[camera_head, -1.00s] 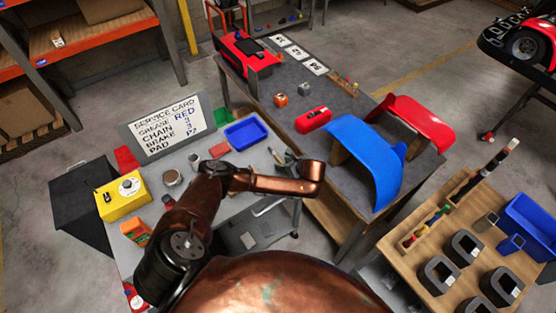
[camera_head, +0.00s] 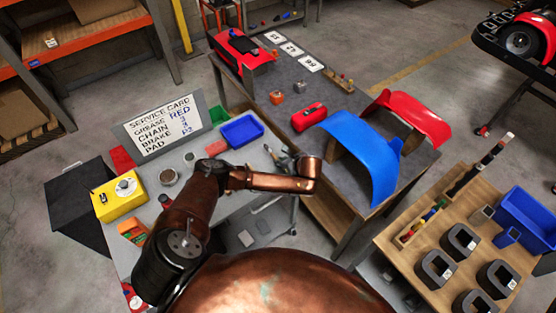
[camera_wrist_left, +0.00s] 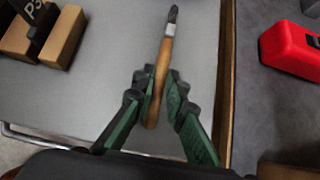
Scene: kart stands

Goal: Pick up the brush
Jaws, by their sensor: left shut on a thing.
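The brush (camera_wrist_left: 163,60) has a wooden handle, a light metal band and dark bristles pointing away from me. In the left wrist view my left gripper (camera_wrist_left: 157,92), with green and black fingers, is shut on the handle. The brush is over the grey tabletop (camera_wrist_left: 95,95); I cannot tell how high. In the head view my left gripper (camera_head: 284,164) is small and partly hidden by my copper-coloured arm, near the right edge of the grey table. My right gripper is not in view.
A blue tray (camera_head: 243,131), a service card board (camera_head: 160,125), small cans and a yellow box (camera_head: 119,200) are on the grey table. The adjoining bench carries a red case (camera_head: 309,117) and blue and red curved panels (camera_head: 366,160). A wooden table with dark blocks stands right.

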